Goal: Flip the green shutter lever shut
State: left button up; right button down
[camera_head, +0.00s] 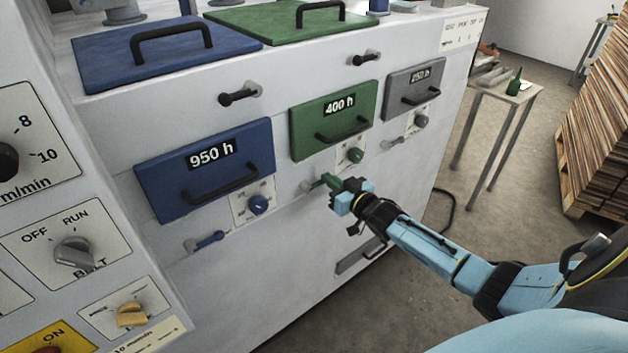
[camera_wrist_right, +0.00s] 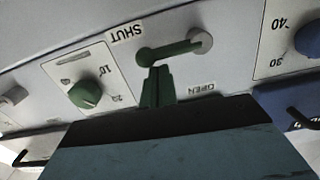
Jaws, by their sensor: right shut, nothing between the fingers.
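The green shutter lever (camera_head: 324,182) sits on the machine's front, below and left of the green knob. In the right wrist view the lever (camera_wrist_right: 172,50) runs from its grey pivot leftward, its free end just beside the SHUT label (camera_wrist_right: 127,33). The OPEN label (camera_wrist_right: 199,89) is on the other side, away from the lever's arm. Both labels appear upside down. My right gripper (camera_head: 340,190) is shut and empty, its fingertips (camera_wrist_right: 157,72) right at the lever's free end; I cannot tell whether they touch. My left gripper is not in view.
The blue 950 h drawer (camera_head: 215,165) and blue lever (camera_head: 208,240) are to the left. The green 400 h drawer (camera_head: 325,115) is above, the grey drawer (camera_head: 412,85) to the right. A small table (camera_head: 505,90) and wood stack (camera_head: 590,130) stand farther right.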

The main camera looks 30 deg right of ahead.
jog(key=shift+s+r+p, duration=0.1)
jog(key=shift+r+p, duration=0.1)
jog(key=shift+p, duration=0.25)
jog(key=s+r+p, duration=0.4)
jog(key=s, duration=0.6)
jog(key=shift+s+d, duration=0.3)
jog(key=shift+d, duration=0.1)
jog(key=s+a+f+g+h+b, duration=0.1)
jog(key=s+f+g, duration=0.3)
jog(key=f, duration=0.6)
jog(key=s+a+f+g+h+b, duration=0.1)
jog(key=s+a+f, duration=0.1)
jog(key=s+f, duration=0.65)
jog(key=s+a+f+g, duration=0.1)
jog(key=s+f+g, duration=0.2)
jog(key=f, duration=0.9)
jog(key=s+a+f+g, duration=0.2)
jog(key=s+a+f, duration=0.2)
jog(key=s, duration=0.5)
jog(key=s+a+f+n+g+b, duration=0.1)
jog(key=s+a+f+g, duration=0.2)
jog(key=s+f, duration=0.3)
jog(key=s+a+f+n+g+b, duration=0.1)
jog(key=s+a+f+g, duration=0.2)
jog(key=s+a+f, duration=0.3)
jog(key=s, duration=0.5)
jog(key=shift+s, duration=0.4)
